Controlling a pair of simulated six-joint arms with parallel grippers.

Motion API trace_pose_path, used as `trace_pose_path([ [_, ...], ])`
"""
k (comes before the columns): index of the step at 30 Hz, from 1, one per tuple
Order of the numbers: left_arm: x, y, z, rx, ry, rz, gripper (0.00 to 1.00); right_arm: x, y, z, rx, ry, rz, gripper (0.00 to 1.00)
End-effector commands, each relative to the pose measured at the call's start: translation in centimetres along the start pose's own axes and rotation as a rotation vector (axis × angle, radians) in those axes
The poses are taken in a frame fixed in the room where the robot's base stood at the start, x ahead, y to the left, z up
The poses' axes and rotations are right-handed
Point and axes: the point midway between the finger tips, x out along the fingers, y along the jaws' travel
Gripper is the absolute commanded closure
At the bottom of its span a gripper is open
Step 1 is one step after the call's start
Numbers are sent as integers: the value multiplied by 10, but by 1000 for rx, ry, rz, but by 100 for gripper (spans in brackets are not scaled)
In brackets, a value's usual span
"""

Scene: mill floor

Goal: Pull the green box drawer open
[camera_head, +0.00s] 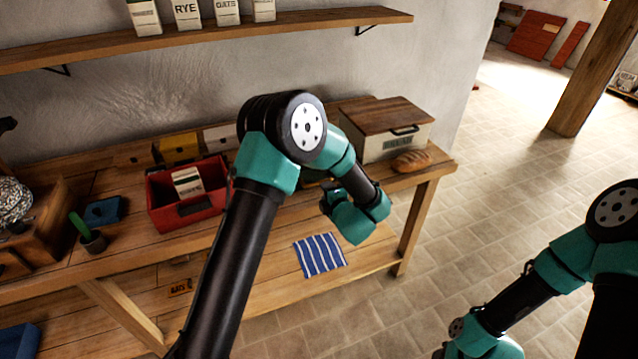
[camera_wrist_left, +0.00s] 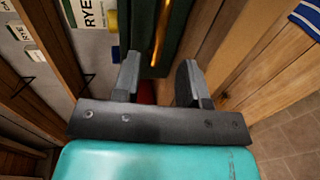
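The green box (camera_wrist_left: 178,30) shows in the left wrist view as a dark green body beyond my fingers, at the top centre. A bright golden-brown strip (camera_wrist_left: 160,32) runs along it; I cannot tell whether it is a handle or a gap. My left gripper (camera_wrist_left: 158,76) is open, its two fingers apart on either side of the box's near end; contact is unclear. In the head view my left arm hides most of the box and the gripper's fingers. My right gripper is out of view; only its arm shows at the lower right.
A red crate (camera_head: 161,217) stands left of my arm on the workbench. A wooden-lidded box (camera_head: 374,152) and a bread loaf (camera_head: 411,161) are at its right end. A striped cloth (camera_head: 320,255) lies on the lower shelf. A wall shelf (camera_head: 300,20) holds several bags.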

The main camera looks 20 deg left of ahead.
Motion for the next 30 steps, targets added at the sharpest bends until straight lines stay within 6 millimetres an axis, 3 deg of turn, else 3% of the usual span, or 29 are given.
trace_pose_path([
  [6, 38, 0, 0, -1, 2, 1, 61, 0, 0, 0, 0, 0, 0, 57],
  [13, 67, 0, 0, 0, 0, 0, 61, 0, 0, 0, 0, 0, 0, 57],
  [25, 74, 0, 0, 0, -1, 0, 61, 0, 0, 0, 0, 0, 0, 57],
  [30, 73, 0, 0, 0, -1, 0, 77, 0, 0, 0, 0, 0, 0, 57],
])
